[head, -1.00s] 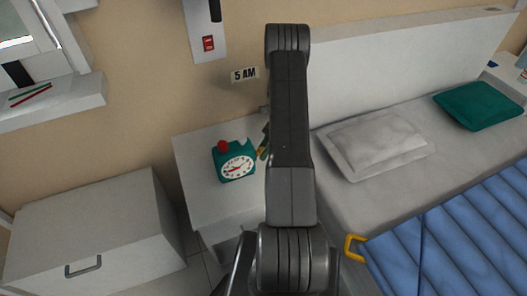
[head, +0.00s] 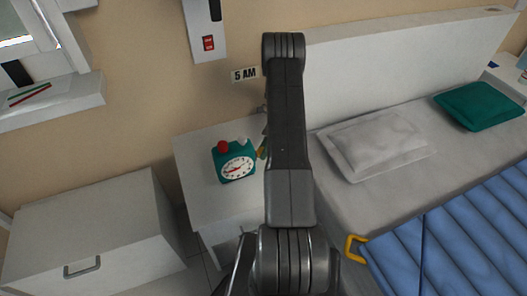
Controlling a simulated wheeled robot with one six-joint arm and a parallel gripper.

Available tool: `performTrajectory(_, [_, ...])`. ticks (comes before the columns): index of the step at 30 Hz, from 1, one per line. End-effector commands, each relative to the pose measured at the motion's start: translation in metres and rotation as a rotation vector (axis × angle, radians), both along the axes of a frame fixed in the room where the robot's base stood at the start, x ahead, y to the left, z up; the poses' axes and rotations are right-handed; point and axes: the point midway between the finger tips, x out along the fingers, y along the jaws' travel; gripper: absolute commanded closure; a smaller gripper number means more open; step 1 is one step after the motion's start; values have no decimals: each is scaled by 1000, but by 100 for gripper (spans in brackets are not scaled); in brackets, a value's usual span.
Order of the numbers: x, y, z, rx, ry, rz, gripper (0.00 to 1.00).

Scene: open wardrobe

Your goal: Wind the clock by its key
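A teal clock (head: 233,164) with a round white face, red hands and a red knob on top stands on the white nightstand (head: 198,190). A small pale grey piece (head: 241,140) shows at the top right of the clock; I cannot tell whether it is the key. My arm rises through the middle of the view, just right of the clock. My gripper is hidden behind the arm, so I cannot see its fingers or what they touch.
A bed with a pillow (head: 376,144) is on the right. A white cabinet (head: 85,225) stands on the left. A small yellowish object (head: 261,152) shows beside my arm.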

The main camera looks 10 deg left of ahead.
Motion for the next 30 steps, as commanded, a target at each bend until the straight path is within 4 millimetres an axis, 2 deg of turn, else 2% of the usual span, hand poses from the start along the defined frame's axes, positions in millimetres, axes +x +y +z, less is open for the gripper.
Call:
performTrajectory(1, [0,0,0,0,0,0,49])
performTrajectory(2, [0,0,0,0,0,0,43])
performTrajectory(11, [0,0,1,-1,0,1,43])
performTrajectory(14, [0,0,8,0,-2,1,43])
performTrajectory(24, [0,0,67,0,-3,1,43])
performTrajectory(30, [0,0,93,0,-2,1,43])
